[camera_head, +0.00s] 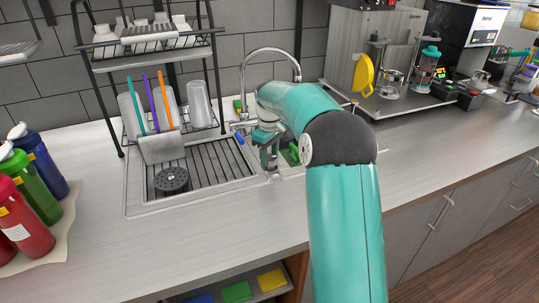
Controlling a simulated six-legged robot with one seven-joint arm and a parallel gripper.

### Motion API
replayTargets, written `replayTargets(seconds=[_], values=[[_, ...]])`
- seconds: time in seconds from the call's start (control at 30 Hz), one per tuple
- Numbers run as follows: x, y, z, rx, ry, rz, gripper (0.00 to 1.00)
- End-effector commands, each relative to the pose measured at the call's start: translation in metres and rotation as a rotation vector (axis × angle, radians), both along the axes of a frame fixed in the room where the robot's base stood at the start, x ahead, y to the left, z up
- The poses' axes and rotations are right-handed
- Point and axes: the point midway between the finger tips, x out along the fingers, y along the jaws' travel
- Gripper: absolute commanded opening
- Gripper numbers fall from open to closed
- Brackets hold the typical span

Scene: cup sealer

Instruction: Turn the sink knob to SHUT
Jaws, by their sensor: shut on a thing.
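The sink (136,200) is set into the counter, with a ribbed drain board on its left half. A chrome faucet (270,50) arches up behind it. My gripper (268,155) is low over the sink, in front of the faucet, at the end of my teal arm. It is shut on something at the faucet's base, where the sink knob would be. The knob itself is hidden behind my gripper and arm, so its setting cannot be read. A small blue piece (239,139) shows just left of the gripper.
A black rack (150,60) with cups stands at left, close to the faucet. Several coloured bottles (35,170) stand at far left. The front counter is clear.

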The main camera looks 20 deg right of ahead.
Motion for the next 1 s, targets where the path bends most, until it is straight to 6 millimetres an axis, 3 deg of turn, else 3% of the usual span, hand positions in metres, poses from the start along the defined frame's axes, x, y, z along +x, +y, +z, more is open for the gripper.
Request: replayTargets(seconds=[0.7,0.73,0.8,1.0], values=[[0.0003,0.0001,0.002,-0.001,-0.003,0.083,0.18],[0.0003,0.0001,0.002,-0.001,-0.003,0.083,0.47],[0.0003,0.0001,0.0018,-0.001,-0.003,0.082,0.61],[0.0001,0.0,0.0009,0.0,-0.001,0.081,0.63]])
